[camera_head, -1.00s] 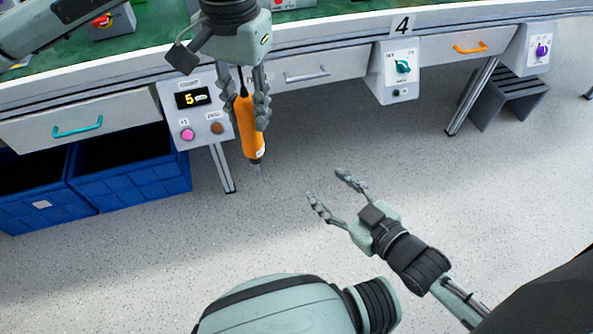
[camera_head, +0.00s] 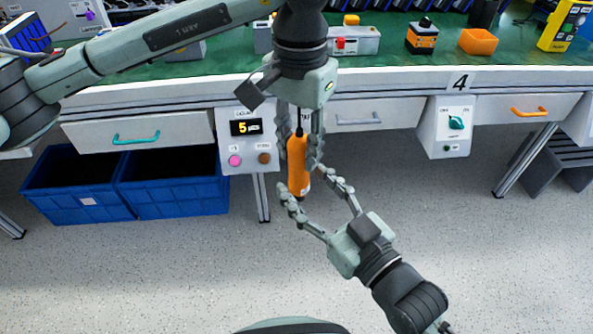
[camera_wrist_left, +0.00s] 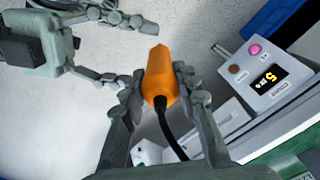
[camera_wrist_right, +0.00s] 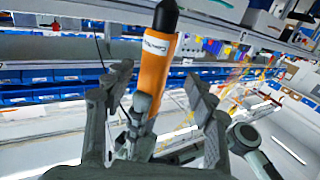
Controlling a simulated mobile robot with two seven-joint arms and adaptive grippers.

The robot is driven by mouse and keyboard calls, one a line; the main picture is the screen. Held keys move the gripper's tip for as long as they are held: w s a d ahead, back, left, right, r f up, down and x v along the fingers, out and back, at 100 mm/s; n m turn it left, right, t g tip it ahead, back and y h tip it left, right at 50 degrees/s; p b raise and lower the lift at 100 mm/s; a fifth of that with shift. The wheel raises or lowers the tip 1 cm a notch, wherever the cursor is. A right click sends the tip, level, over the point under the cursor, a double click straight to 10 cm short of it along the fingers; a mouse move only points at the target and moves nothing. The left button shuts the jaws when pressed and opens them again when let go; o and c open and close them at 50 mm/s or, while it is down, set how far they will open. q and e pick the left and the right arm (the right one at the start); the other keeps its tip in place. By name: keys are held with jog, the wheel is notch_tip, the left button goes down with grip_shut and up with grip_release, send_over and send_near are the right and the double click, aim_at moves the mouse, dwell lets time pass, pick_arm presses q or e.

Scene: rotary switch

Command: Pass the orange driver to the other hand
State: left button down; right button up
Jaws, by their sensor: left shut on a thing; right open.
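The orange driver (camera_head: 297,160) hangs upright in front of the workbench, its black cable at the top. My left gripper (camera_head: 302,150) points down and is shut on the driver's upper part. It also shows in the left wrist view, its fingers on both sides of the driver (camera_wrist_left: 160,80). My right gripper (camera_head: 310,188) comes from below right, open, its fingers on either side of the driver's lower end. In the right wrist view the driver (camera_wrist_right: 155,65) stands between the open fingers (camera_wrist_right: 160,95). I cannot tell whether they touch it.
The green-topped workbench (camera_head: 390,68) runs behind, with a counter box (camera_head: 247,135) and a switch box (camera_head: 446,125) on its front. Blue bins (camera_head: 170,190) stand underneath at left. The floor in front is clear.

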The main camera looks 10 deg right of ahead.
aim_at(301, 179)
jog(key=shift+x, duration=2.1)
jog(key=c, duration=0.7)
pick_arm(q)
jog(key=shift+d, duration=0.1)
pick_arm(e)
jog(key=shift+s+a, duration=0.1)
jog(key=shift+s, duration=0.05)
grip_shut()
pick_arm(q)
jog(key=shift+r, duration=0.1)
jog(key=c, duration=1.4)
grip_release()
pick_arm(e)
jog(key=shift+r, duration=0.1)
pick_arm(q)
jog(key=o, duration=0.3)
jog(key=shift+o, duration=0.2)
